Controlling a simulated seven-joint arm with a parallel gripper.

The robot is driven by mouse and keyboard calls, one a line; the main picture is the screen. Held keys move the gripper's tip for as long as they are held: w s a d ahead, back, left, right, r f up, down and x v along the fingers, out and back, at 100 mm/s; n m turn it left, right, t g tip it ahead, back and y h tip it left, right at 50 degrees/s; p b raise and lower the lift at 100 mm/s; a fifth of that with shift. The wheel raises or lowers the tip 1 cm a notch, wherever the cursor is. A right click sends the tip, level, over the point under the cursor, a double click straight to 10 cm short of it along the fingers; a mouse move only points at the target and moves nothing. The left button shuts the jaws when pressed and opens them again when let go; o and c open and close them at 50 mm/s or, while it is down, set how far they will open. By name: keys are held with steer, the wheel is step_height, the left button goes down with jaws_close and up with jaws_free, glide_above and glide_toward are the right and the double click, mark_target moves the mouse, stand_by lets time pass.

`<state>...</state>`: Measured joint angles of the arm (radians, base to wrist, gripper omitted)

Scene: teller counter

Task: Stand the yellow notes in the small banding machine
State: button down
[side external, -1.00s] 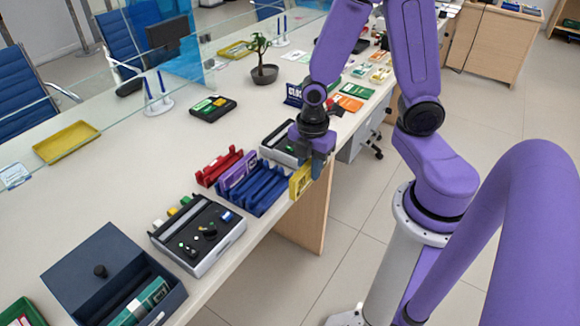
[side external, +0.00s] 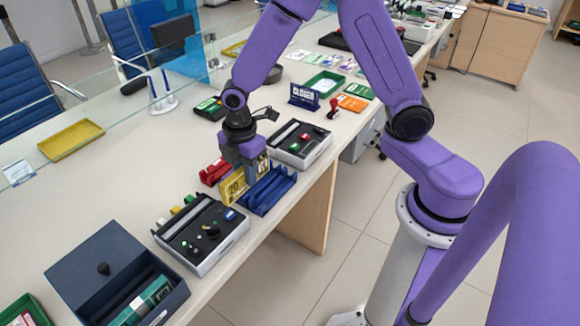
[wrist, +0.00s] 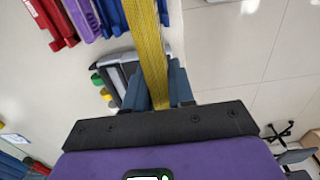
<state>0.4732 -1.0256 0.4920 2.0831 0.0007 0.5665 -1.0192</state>
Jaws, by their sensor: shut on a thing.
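My gripper (side external: 243,165) is shut on the yellow notes (side external: 236,188), a flat bundle held on edge. In the wrist view the notes (wrist: 149,48) run away from between the two fingers (wrist: 158,92). Three slotted holders stand side by side below: red (side external: 212,172), purple (wrist: 82,18) and blue (side external: 268,190). In the side view the notes and gripper hide the purple holder. In the wrist view blue shows on both sides of the notes. I cannot tell which holder is the small banding machine, nor whether the notes touch one.
A grey tray (side external: 320,151) with small items stands just behind the holders. A black-topped stamp case (side external: 228,246) stands in front, and an open dark box (side external: 70,266) is nearer. The counter's right edge is close to the blue holder.

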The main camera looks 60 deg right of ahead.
steer(key=shift+w+a+f, duration=1.05)
steer(key=shift+w+a, duration=0.8)
steer(key=shift+a, duration=0.05)
steer(key=shift+w+a+f, duration=1.1)
steer(key=shift+w+a, duration=0.8)
steer(key=shift+a, duration=0.05)
steer(key=shift+w+a+f, duration=1.05)
steer(key=shift+w+a, duration=0.8)
steer(key=shift+a, duration=0.05)
steer(key=shift+f, duration=0.3)
steer(key=shift+f, duration=0.8)
steer(key=c, duration=0.9)
jaws_free()
steer(key=shift+r, duration=0.1)
